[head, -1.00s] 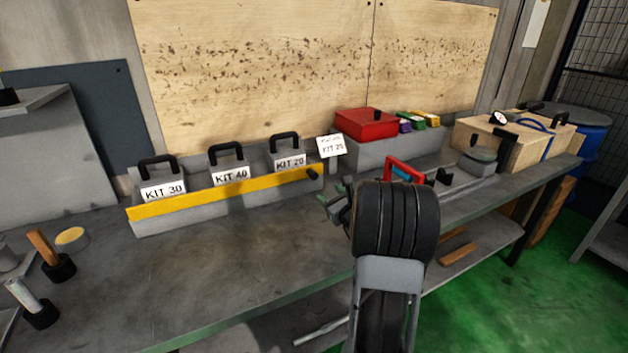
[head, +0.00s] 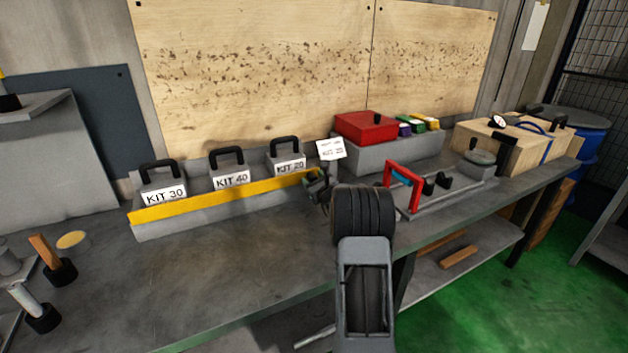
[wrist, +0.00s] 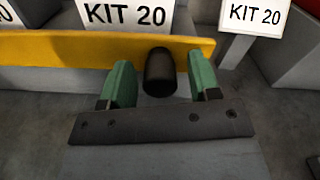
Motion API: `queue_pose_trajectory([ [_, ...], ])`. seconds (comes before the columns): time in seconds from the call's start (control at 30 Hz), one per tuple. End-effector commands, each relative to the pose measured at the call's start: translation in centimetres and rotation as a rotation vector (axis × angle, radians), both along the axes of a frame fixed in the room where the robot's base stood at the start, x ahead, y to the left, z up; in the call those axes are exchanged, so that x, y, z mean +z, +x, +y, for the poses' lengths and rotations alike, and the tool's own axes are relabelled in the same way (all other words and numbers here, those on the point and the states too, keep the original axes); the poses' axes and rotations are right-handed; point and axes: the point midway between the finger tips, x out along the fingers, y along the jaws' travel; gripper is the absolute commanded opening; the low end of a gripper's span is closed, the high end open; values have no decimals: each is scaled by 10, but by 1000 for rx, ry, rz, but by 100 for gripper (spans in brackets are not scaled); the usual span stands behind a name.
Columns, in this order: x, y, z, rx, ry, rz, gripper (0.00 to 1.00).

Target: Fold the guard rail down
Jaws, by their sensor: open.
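The yellow guard rail (head: 225,198) stands raised along the front of the grey kit tray (head: 185,222). Its black knob (wrist: 160,72) sits near the rail's right end and shows in the wrist view; my gripper hides it in the head view. My gripper (head: 318,186) is at the right end of the rail. In the wrist view my gripper (wrist: 160,84) is open, with one green finger on each side of the knob. The fingers look apart from the knob, with a small gap on both sides.
Kit boxes KIT 30 (head: 164,190), KIT 40 (head: 231,176) and KIT 20 (head: 289,163) stand behind the rail. A small sign (head: 331,149) rises at the tray's right. A red-handled fixture (head: 403,180) is to the right. The bench (head: 200,280) in front is clear.

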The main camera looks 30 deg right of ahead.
Motion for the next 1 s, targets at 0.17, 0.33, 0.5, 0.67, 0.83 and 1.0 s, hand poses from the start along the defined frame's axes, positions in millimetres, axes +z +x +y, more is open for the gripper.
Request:
queue_pose_trajectory([
  [0.17, 0, 1, 0, 0, 0, 0, 56],
  [0.33, 0, 1, 0, 0, 0, 0, 52],
  [0.5, 0, 1, 0, 0, 0, 0, 36],
  [0.67, 0, 1, 0, 0, 0, 0, 21],
  [0.83, 0, 1, 0, 0, -1, 0, 7],
  [1.0, -8, 1, 0, 0, -5, -27, 7],
])
